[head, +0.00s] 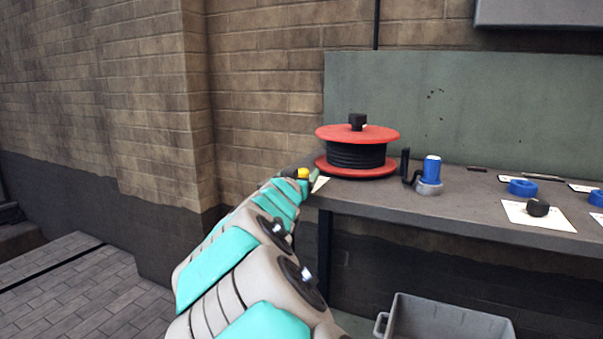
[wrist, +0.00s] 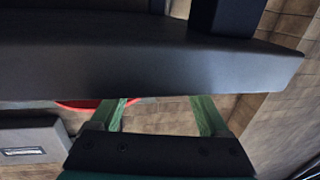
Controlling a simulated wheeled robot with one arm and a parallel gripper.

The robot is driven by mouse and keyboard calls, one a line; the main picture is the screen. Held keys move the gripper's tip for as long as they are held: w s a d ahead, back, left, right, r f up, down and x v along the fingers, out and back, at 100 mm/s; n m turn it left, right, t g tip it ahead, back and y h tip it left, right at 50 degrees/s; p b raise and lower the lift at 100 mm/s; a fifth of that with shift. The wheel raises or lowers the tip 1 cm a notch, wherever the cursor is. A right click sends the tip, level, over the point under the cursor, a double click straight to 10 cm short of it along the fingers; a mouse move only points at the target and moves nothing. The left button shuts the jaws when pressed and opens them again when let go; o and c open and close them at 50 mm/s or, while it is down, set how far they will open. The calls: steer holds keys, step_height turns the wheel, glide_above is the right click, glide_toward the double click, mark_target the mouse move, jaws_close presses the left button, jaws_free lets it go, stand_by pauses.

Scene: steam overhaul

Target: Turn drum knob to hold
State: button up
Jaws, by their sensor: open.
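The drum is a red-flanged reel (head: 357,134) wound with black cable, standing upright on the left end of the bench (head: 420,207). A black block-shaped knob (head: 357,121) sits on top of it. My gripper (head: 315,178) is at the bench's left front corner, lower than the drum knob and to its left, mostly hidden by my arm. In the wrist view my gripper (wrist: 158,105) has its two green fingers spread with nothing between them. A sliver of red flange (wrist: 85,104) shows past the dark bench slab (wrist: 140,55), which hides the rest of the drum.
A small yellow-and-black object (head: 303,173) shows by my gripper. Right of the drum are a blue-topped cylinder (head: 431,170), blue rings (head: 523,187) and a black knob (head: 538,207) on a white card. A grey bin (head: 448,320) is below the bench. Floor at left is clear.

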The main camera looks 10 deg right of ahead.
steer(key=shift+w+d, duration=0.2)
steer(key=shift+w, duration=0.2)
jaws_close()
stand_by(0.5)
